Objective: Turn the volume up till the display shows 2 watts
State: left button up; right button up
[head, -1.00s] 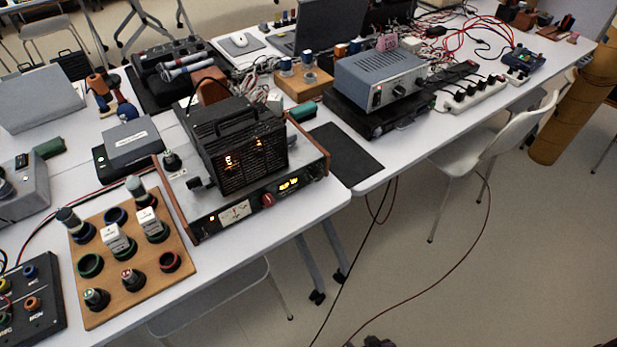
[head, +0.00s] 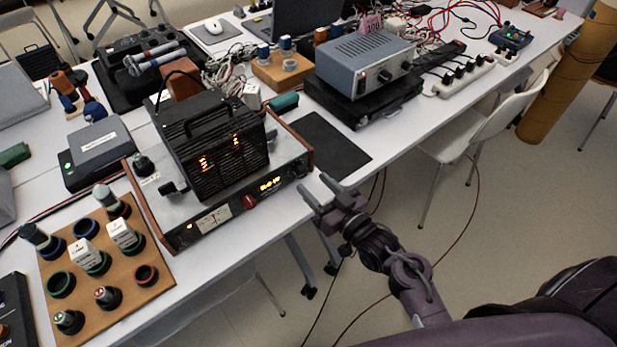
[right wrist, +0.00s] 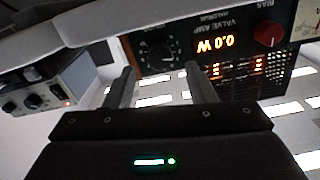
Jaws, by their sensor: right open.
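The valve amp (head: 284,146) stands on the white table with its front panel facing me. Its display (head: 270,184) glows orange; in the right wrist view the display (right wrist: 215,44) reads 0.0 W. A black knob with a dial scale (right wrist: 162,52) sits beside the display on the panel, and a red bias knob (right wrist: 268,34) is on the display's other side. My right gripper (head: 316,188) is open and empty, just in front of the panel's right end. In the right wrist view its fingertips (right wrist: 160,72) straddle the black knob's direction, apparently short of it. My left gripper is out of view.
A wooden board with several knobs (head: 119,262) lies left of the amp. A black mat (head: 325,143) lies to its right, with a grey-blue box (head: 362,62) beyond. A white chair (head: 470,135) stands at the table's front edge.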

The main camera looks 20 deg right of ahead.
aim_at(304, 174)
jog(key=shift+x, duration=1.55)
jog(key=c, duration=1)
jog(key=shift+r+m+p, duration=0.15)
jog(key=shift+m+p, duration=0.75)
jog(key=shift+p, duration=0.3)
jog(key=m+p, duration=0.2)
jog(key=shift+m, duration=0.3)
jog(key=m+p, duration=0.3)
jog(key=shift+d, duration=0.1)
jog(key=shift+m+p, duration=0.8)
jog(key=shift+m, duration=0.7)
jog(key=shift+f, duration=0.2)
